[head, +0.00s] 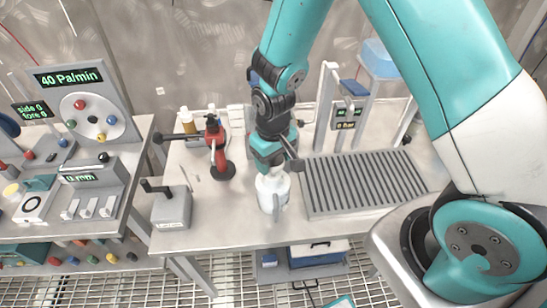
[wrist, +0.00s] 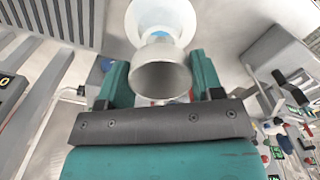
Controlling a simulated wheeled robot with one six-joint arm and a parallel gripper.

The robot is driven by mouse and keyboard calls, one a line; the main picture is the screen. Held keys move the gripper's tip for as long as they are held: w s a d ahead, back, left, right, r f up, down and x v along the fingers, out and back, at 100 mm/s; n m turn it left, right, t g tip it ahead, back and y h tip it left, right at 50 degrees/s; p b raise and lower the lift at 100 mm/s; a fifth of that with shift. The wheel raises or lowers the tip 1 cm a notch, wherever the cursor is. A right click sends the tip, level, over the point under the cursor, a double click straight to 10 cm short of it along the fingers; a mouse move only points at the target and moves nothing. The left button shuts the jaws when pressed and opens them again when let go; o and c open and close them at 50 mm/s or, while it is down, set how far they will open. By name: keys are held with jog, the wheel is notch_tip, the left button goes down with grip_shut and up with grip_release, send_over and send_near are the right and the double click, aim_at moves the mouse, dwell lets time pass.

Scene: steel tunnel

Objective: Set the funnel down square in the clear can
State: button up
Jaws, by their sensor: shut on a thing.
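My gripper (head: 270,165) points down over the bench, and its teal fingers (wrist: 161,82) are shut on the funnel. In the wrist view the funnel (wrist: 162,80) shows as a pale grey, round-mouthed piece between the fingers. A wider white round form (wrist: 135,14) lies just beyond it, with a bit of blue inside. In the head view a whitish can (head: 269,192) with a side handle stands upright directly under my gripper. I take it to be the clear can. Whether the funnel's lower end is inside the can or above it is hidden.
A grey ribbed tray (head: 362,182) lies close to the can's right. A red stand (head: 218,150) and a grey box with a black lever (head: 172,208) stand to the left. A white frame (head: 326,105) rises behind. The bench front beside the can is clear.

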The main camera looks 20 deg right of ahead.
jog(key=shift+f, duration=0.1)
jog(key=shift+f+b, duration=0.8)
jog(key=shift+f, duration=0.2)
jog(key=o, duration=1.2)
jog(key=shift+c, duration=0.2)
jog(key=shift+r, duration=0.2)
jog(key=shift+r+p, duration=2.9)
jog(key=shift+r, duration=0.5)
